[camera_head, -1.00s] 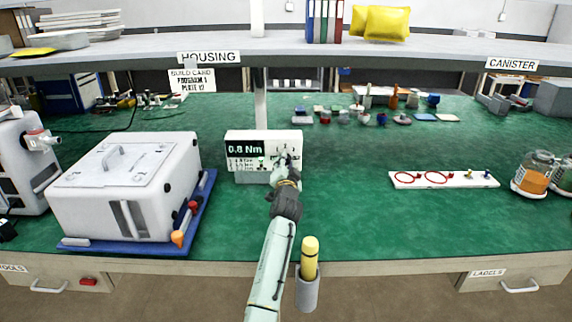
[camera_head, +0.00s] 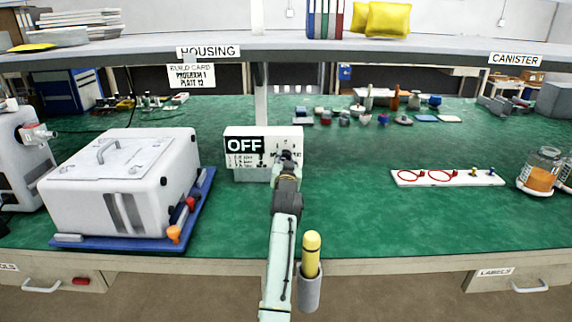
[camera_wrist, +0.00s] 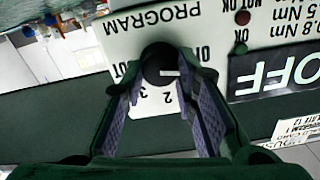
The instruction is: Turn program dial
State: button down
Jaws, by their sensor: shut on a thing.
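The program dial (camera_wrist: 157,57) is a round black knob with a short white mark. It sits on the white panel under the word PROGRAM, which is upside down in the wrist view. The mark points right in that view; numbers 2 and 3 show below the knob. My gripper (camera_wrist: 160,85) is shut on the dial, one finger on each side. In the head view my gripper (camera_head: 287,160) is at the right part of the white controller box (camera_head: 262,131) and hides the dial. The box's dark display (camera_head: 244,145) reads OFF.
A white housing (camera_head: 120,185) stands on a blue tray (camera_head: 207,190) at left. A white board (camera_head: 450,181) with red rings lies at right, near jars (camera_head: 541,168). A build card (camera_head: 191,76) reads Program 1, Plate 12. Green mat around the box is mostly clear.

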jog(key=shift+n, duration=0.5)
jog(key=c, duration=1.3)
grip_release()
jog(key=s, duration=1.2)
